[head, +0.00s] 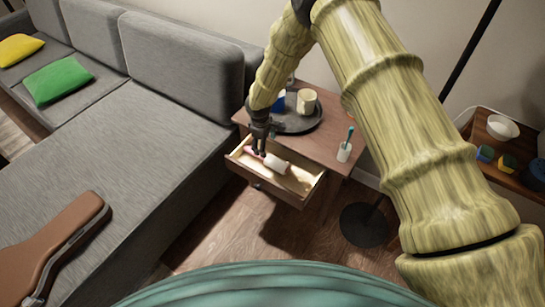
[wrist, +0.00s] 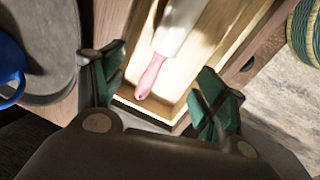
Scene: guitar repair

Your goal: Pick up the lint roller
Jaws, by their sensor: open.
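The lint roller (head: 275,162) lies in the open drawer (head: 297,198) of the wooden side table. It has a white roll and a pink handle. In the wrist view the pink handle (wrist: 150,77) points toward my gripper, and the white roll (wrist: 177,27) runs off the top edge. My gripper (head: 259,150) hangs over the drawer at the handle end. In the wrist view my gripper (wrist: 160,103) is open, with its fingers spread on either side of the handle and nothing between them gripped. I cannot tell the exact height above the roller.
On the side table (head: 320,147) stand a dark round tray (head: 299,124) with a cream mug (head: 306,102) and a blue item, and a white cup (head: 344,152) with a toothbrush-like thing. A grey sofa (head: 120,170) is at left. A lamp base (head: 366,225) stands at right.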

